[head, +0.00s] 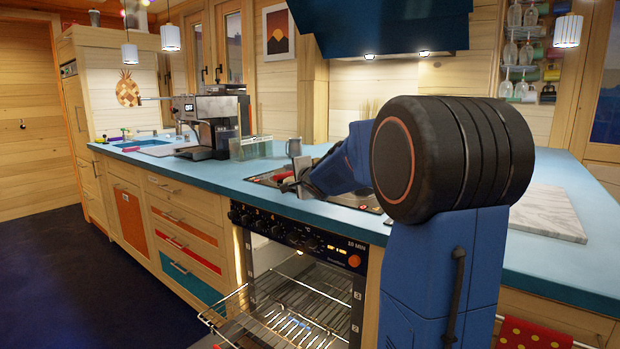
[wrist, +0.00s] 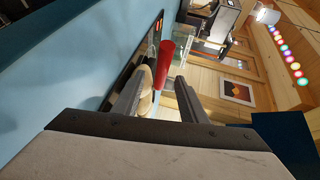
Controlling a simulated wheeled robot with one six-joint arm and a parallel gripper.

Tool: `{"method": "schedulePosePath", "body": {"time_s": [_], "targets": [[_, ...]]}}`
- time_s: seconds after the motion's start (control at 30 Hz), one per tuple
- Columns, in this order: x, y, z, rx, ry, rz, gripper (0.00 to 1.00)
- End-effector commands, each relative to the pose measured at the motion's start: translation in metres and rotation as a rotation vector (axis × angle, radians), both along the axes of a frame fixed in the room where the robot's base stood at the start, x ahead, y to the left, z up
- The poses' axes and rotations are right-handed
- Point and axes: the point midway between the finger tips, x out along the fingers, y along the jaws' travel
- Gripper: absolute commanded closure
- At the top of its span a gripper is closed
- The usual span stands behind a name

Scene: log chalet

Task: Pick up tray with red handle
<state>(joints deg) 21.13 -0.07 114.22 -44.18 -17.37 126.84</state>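A red handle (wrist: 165,62) shows in the wrist view, beyond and between my fingertips. Round beige items (wrist: 146,82) lie beside it, partly behind the left finger. The tray body itself is not clearly visible. My gripper (wrist: 160,78) is open, its two dark fingers spread with a gap to the handle. In the head view my gripper (head: 298,183) is low over the cooktop (head: 262,180) on the blue counter, by a small red patch (head: 285,176) that may be the handle. My arm hides much of the cooktop.
The oven (head: 300,240) below the cooktop is open, with wire racks (head: 300,300) pulled out. A grey mug (head: 293,147), a glass box (head: 250,148) and a coffee machine (head: 212,125) stand behind and left. A marble board (head: 548,212) lies at right. Counter (head: 215,170) front left is clear.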

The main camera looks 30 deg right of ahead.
Motion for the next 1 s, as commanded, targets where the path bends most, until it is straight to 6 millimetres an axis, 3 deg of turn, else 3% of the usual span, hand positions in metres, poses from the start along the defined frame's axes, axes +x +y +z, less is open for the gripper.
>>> {"method": "schedulePosePath", "body": {"time_s": [0.13,0.37,0.5,0.53,1.0], "targets": [[0.0127,-0.0018,-0.0024,0.0,0.0,0.0,0.61],[0.0133,-0.0022,-0.0025,0.0,0.0,0.0,0.64],[0.0131,-0.0022,-0.0023,0.0,0.0,0.0,0.97],[0.0131,-0.0021,-0.0024,0.0,0.0,0.0,1.0],[0.0148,0.0031,0.0045,-0.002,-0.005,0.001,1.0]]}}
